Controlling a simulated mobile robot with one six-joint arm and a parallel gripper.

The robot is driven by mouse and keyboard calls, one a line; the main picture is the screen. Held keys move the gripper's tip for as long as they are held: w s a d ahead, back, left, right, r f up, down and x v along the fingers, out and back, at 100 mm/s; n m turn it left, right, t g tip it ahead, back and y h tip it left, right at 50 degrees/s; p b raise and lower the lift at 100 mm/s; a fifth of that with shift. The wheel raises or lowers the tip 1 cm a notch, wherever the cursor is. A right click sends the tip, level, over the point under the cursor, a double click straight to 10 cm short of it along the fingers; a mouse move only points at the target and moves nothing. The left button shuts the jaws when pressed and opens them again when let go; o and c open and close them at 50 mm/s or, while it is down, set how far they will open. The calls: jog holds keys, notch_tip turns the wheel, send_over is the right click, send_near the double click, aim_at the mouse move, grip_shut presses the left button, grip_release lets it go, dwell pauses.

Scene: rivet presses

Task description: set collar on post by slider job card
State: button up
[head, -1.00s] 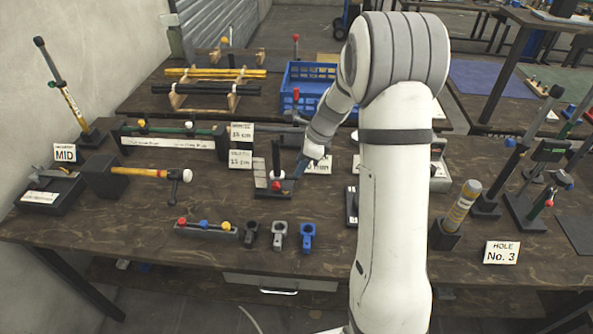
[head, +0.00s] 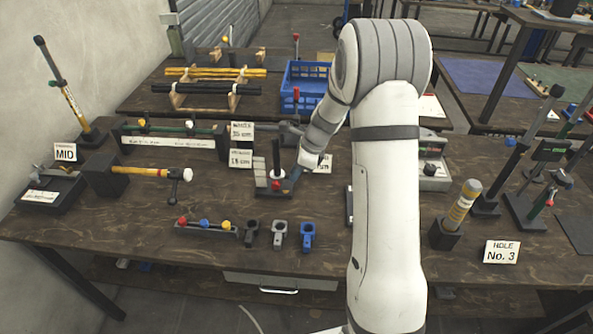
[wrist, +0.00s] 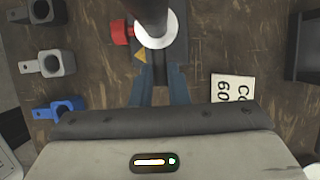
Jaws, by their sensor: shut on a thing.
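The dark upright post (head: 276,153) stands on a small base (head: 262,190) in the middle of the bench; from above it crosses the top of the wrist view (wrist: 150,12). A collar with a red knob (wrist: 121,32), a white ring (wrist: 156,30) and a yellow pointer (wrist: 140,55) surrounds the post in the wrist view. My gripper (wrist: 160,72) reaches in from the right and is shut on the collar's dark body, which lies mostly hidden between the blue-grey fingers.
A card (wrist: 231,88) lies right of my fingers in the wrist view.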

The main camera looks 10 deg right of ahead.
grip_shut()
notch_tip(320, 180, up, 3)
jog(key=p, duration=0.2)
jog(key=shift+p, duration=0.3)
jog(key=o, duration=0.7)
grip_release()
jog(key=shift+o, duration=0.2)
jog(key=shift+r, duration=0.1)
jog(key=w+v, duration=0.1)
jog(key=v, duration=0.6)
jog(key=shift+s+d+r+b, duration=0.2)
jog(key=shift+s+r+b, duration=0.1)
jog(key=shift+s, duration=0.25)
